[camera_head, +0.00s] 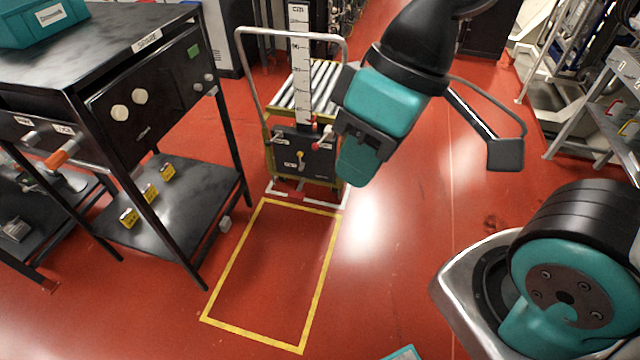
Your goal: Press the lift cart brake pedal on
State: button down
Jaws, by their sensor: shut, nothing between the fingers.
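The lift cart (315,170) stands in the middle of the picture, with a silver handle frame, a roller top (322,85) and a dark front panel bearing small levers and a red knob (315,145). Low at its front, just above the floor, is a small dark red part (292,194) that may be the brake pedal; whether it is up or down I cannot tell. My gripper (354,168) is shut and empty. It points down and overlaps the cart's right side in the picture. I cannot tell whether it touches the cart. It hides part of the cart's right edge.
A yellow floor outline (318,290) lies empty in front of the cart. A black workbench (150,70) with knobs and a lower shelf of yellow blocks (167,172) stands left. Metal racks (575,110) stand at the right. Red floor between is open.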

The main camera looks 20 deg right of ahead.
aim_at(297, 195)
jog(key=z, duration=0.55)
jog(key=i, duration=1.35)
jog(key=u, duration=0.95)
jog(key=i, duration=0.55)
jog(key=u, duration=0.55)
